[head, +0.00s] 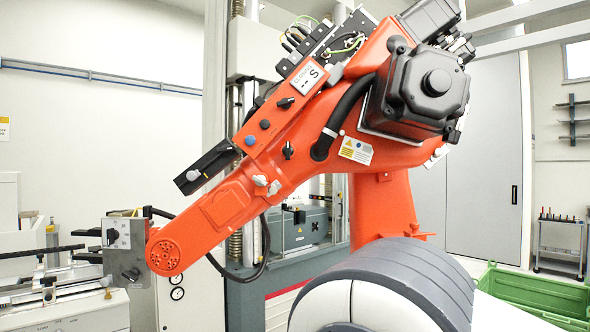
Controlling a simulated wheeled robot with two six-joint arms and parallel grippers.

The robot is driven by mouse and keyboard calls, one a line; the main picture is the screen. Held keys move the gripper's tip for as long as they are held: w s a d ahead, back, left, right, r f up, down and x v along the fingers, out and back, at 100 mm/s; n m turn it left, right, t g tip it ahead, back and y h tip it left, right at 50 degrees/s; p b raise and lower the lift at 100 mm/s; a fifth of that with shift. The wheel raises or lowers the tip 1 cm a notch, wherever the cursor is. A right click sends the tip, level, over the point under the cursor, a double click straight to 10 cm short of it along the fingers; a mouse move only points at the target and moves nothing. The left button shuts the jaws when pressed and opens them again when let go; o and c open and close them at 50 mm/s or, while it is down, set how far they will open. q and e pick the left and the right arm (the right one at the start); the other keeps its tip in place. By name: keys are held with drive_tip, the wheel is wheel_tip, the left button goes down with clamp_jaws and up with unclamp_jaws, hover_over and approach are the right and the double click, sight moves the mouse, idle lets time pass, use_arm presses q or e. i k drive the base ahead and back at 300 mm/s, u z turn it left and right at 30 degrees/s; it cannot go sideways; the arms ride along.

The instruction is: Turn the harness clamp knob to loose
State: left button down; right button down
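A large orange industrial arm (225,200) slants across the middle of the head view, with several knobs on it. One black knob (286,102) sits near a small white label plate (308,78). Another black knob (288,150) sits lower, beside the end of a thick black hose (347,108). A grey knob (193,175) is on a black box at the arm's left side. A dark knob (112,236) is on the grey box at the arm's tip. I cannot tell which is the harness clamp knob or how it is set. Neither of my grippers is in view.
A tall test frame with a screw column (236,190) stands behind the orange arm. A grey toolbox (304,228) sits on its base. A white bench machine (75,312) is at lower left. A green crate (530,290) is at lower right.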

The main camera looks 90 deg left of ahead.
sight(226, 149)
drive_tip(key=u, duration=3.15)
drive_tip(key=k, duration=0.5)
drive_tip(key=u, duration=1.4)
drive_tip(key=i, duration=1.3)
drive_tip(key=z, duration=0.4)
